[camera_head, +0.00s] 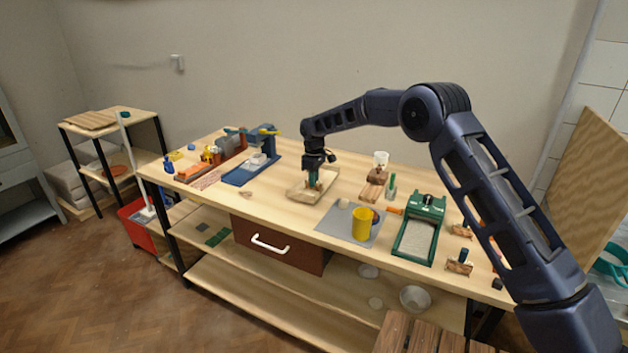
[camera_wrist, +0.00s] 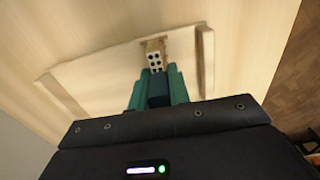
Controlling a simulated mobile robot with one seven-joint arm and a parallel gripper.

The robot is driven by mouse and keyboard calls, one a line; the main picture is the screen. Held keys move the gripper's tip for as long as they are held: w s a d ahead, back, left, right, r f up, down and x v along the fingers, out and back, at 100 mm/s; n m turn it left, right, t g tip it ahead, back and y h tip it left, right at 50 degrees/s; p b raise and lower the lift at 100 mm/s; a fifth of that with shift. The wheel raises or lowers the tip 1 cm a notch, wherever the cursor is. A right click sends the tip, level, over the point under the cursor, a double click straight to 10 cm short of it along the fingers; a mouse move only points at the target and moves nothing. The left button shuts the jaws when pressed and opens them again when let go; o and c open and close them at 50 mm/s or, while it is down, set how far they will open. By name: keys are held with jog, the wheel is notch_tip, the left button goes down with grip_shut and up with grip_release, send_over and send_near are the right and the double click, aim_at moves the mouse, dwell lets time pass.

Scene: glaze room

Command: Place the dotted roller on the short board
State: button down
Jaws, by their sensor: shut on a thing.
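My gripper (camera_head: 315,180) points down over a pale board (camera_head: 301,196) with a raised strip at each end, on the workbench. In the wrist view its green fingers (camera_wrist: 156,80) are shut on the dotted roller (camera_wrist: 154,62), which shows a pale face with black dots and a tan part beyond it. The same board (camera_wrist: 105,77) lies under the roller. I cannot tell whether the roller touches the board. The fingers hide part of the roller, and in the head view it is too small to make out well.
To the right on the workbench (camera_head: 352,267) are a grey mat (camera_head: 333,223) with a yellow mug (camera_head: 362,224), a wooden block (camera_head: 374,184) and a green-framed tray (camera_head: 419,240). A blue stand (camera_head: 240,176) is to the left. Some bare bench lies around the board.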

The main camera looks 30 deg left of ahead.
jog(key=shift+f, duration=0.45)
jog(key=shift+d+f, duration=0.1)
jog(key=shift+f, duration=0.15)
jog(key=c, duration=1.3)
grip_release()
jog(key=shift+f, duration=0.1)
notch_tip(320, 180, up, 14)
jog(key=shift+f, duration=0.15)
